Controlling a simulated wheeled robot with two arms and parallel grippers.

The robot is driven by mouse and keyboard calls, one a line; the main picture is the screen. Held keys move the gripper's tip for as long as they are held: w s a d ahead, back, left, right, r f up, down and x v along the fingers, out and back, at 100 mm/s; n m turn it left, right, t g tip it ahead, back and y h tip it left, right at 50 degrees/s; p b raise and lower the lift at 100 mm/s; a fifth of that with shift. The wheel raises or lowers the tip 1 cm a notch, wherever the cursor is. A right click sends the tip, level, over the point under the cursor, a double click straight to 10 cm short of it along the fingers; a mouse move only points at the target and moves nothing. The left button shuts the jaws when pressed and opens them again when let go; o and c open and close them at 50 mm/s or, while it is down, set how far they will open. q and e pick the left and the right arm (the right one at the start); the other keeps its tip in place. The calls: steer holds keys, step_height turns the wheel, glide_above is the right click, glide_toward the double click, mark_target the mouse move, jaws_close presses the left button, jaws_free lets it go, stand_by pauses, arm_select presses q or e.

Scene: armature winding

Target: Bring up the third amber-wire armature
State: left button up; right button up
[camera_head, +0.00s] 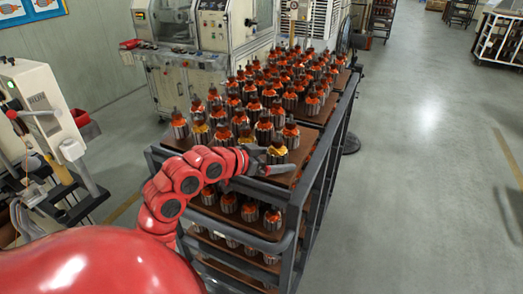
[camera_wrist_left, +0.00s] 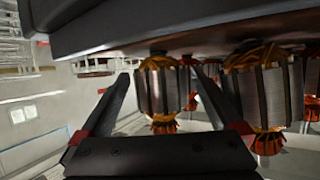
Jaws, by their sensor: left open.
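Armatures with steel cores stand in rows on the top tray of a dark cart. Most have red-orange windings; a few have amber wire. One amber-wire armature (camera_head: 277,152) stands at the tray's near right corner, just beyond my left gripper (camera_head: 268,167), which partly hides it. Two more amber ones stand farther left, one at the left side (camera_head: 200,131) and one in the middle (camera_head: 245,134). In the left wrist view my left gripper (camera_wrist_left: 165,95) is open, and an armature with amber wire (camera_wrist_left: 158,85) shows between its fingers. Whether they touch is unclear. My right gripper is not in view.
The cart's frame rail (camera_head: 325,150) runs along the right side of the trays. Lower shelves hold more armatures (camera_head: 250,212). A machine (camera_head: 195,50) stands behind, and another machine (camera_head: 45,110) stands at left. The floor at right is clear.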

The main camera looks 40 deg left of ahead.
arm_select(q)
steer(key=b+v, duration=0.5)
steer(key=v, duration=1.2)
steer(key=shift+a, duration=0.1)
steer(key=b+v, duration=0.5)
steer(key=v, duration=1.2)
steer(key=shift+s, duration=0.25)
steer(key=shift+a, duration=0.1)
